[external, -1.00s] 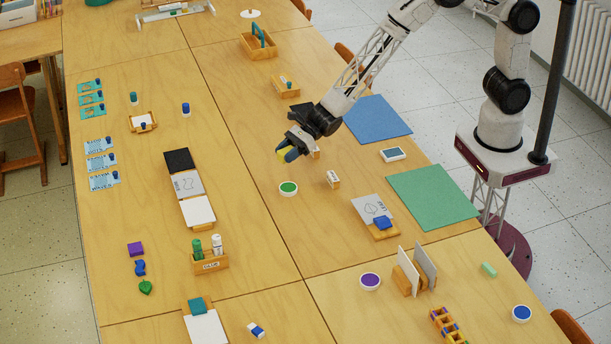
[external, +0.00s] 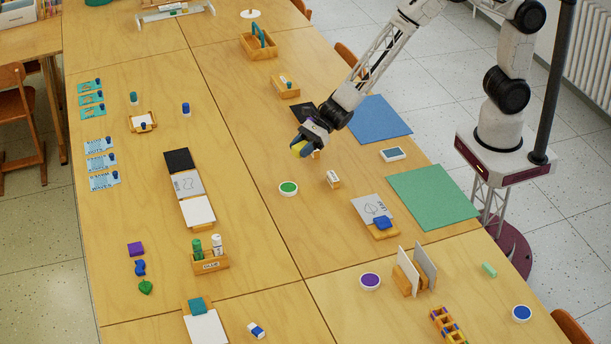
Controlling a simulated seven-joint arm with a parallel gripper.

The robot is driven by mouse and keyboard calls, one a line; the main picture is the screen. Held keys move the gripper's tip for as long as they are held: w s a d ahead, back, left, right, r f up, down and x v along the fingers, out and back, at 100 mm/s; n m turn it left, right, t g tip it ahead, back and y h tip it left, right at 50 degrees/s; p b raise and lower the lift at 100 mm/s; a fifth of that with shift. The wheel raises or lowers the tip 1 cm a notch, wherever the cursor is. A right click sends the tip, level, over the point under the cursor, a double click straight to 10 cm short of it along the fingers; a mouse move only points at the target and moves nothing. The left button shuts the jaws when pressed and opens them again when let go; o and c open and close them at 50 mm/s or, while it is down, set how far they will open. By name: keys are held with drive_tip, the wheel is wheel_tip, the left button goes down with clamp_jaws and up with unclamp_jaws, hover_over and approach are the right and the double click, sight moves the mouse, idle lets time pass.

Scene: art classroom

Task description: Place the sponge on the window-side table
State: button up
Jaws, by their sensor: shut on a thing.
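My gripper (external: 304,153) is shut on a small yellow block (external: 298,149), which looks like the sponge. The blue fingers hide part of it. It appears held above the right-hand column of the joined wooden tables (external: 318,228); the exact height is hard to tell. No window shows. A radiator stands at the upper right, beyond my base, so the right-hand column is the side nearer to it.
Near my gripper are a green paint pot (external: 288,188), a small wooden block (external: 333,179) and a black square (external: 303,113). A blue sheet (external: 378,118) and a green sheet (external: 432,196) lie along the right edge. Bare wood lies left of the green pot.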

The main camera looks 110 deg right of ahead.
sight(364, 163)
drive_tip(key=s+a+n+g+y, duration=0.2)
drive_tip(key=s+n+g+y, duration=0.1)
drive_tip(key=s, duration=2)
drive_tip(key=shift+a+n+y, duration=0.15)
drive_tip(key=shift+n+y, duration=0.55)
drive_tip(key=shift+f, duration=0.2)
drive_tip(key=shift+f, duration=3.15)
drive_tip(key=shift+f, duration=0.6)
drive_tip(key=o, duration=1)
drive_tip(key=shift+o, duration=0.2)
drive_tip(key=shift+v, duration=3.85)
